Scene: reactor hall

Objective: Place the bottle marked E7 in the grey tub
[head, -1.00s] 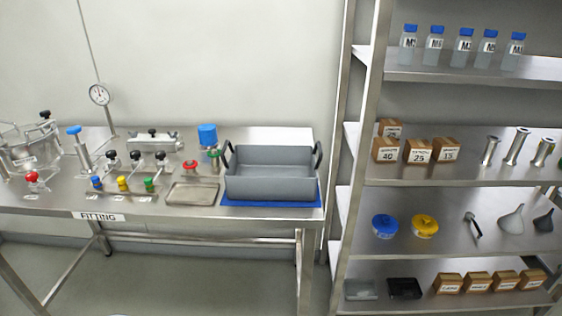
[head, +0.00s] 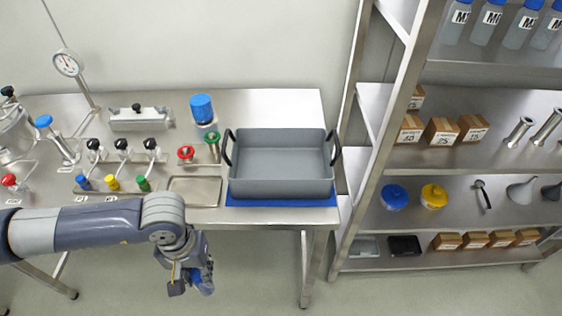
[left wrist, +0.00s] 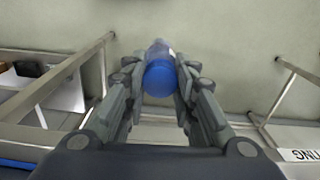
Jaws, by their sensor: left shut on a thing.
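The grey tub (head: 281,189) stands on a blue mat at the right end of the steel bench and looks empty. Its two dark handles stick up at the sides. My left gripper (head: 199,274) hangs in front of the bench, below and left of the tub. It is shut on a bottle (head: 206,284). In the left wrist view, the bottle's round blue cap (left wrist: 159,79) sits between the two fingers (left wrist: 159,85). No marking can be read on this bottle. My right gripper is not in view.
The bench front edge (head: 260,226) lies between my left gripper and the tub. Left of the tub are a shallow steel tray (head: 194,191), valves with coloured knobs and a blue-topped cylinder (head: 202,109). A shelf rack (head: 384,130) with bottles and boxes stands at the right.

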